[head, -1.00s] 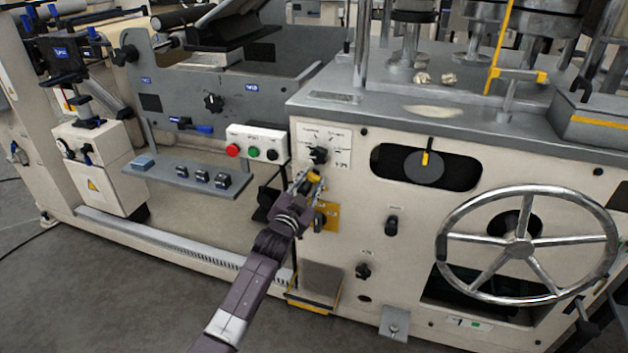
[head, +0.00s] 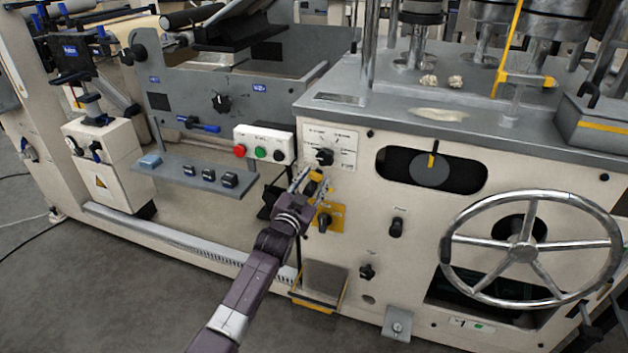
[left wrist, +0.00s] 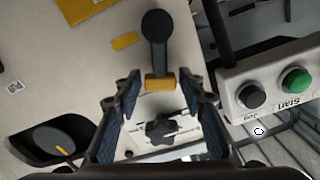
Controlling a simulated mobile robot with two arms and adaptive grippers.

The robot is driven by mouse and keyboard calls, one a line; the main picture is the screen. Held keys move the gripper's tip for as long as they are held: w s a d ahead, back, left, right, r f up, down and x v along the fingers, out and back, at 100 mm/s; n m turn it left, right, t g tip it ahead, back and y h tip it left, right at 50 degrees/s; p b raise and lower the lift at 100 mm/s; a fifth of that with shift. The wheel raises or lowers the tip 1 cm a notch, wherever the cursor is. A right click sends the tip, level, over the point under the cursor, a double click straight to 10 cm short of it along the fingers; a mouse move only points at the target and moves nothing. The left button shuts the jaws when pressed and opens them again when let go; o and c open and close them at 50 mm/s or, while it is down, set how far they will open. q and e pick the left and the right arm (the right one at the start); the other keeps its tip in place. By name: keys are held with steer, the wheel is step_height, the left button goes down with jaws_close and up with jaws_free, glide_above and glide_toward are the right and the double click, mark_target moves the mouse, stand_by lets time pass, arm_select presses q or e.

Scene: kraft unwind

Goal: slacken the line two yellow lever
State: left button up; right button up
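A lever with a round black pivot, a dark arm and a yellow tip (left wrist: 160,83) is on the cream panel in the left wrist view. Its yellow tip lies between the fingers of my left gripper (left wrist: 162,105). The fingers are apart, with room on both sides of the tip. In the head view my left gripper (head: 308,183) is at the panel just below the black selector knob, with some yellow showing at its fingers. The gripper and forearm hide most of the lever there. My right gripper is in neither view.
A button box (head: 264,146) with red, green and black buttons sits left of the gripper. A yellow plate (head: 336,214) with a dark knob is just below right. The black selector knob (head: 324,156) is close above. A large handwheel (head: 524,248) stands out at right.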

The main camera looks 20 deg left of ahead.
arm_select(q)
steer(key=shift+o, duration=0.6)
steer(key=shift+r, duration=0.1)
steer(key=s, duration=1.2)
steer(key=shift+a, duration=0.2)
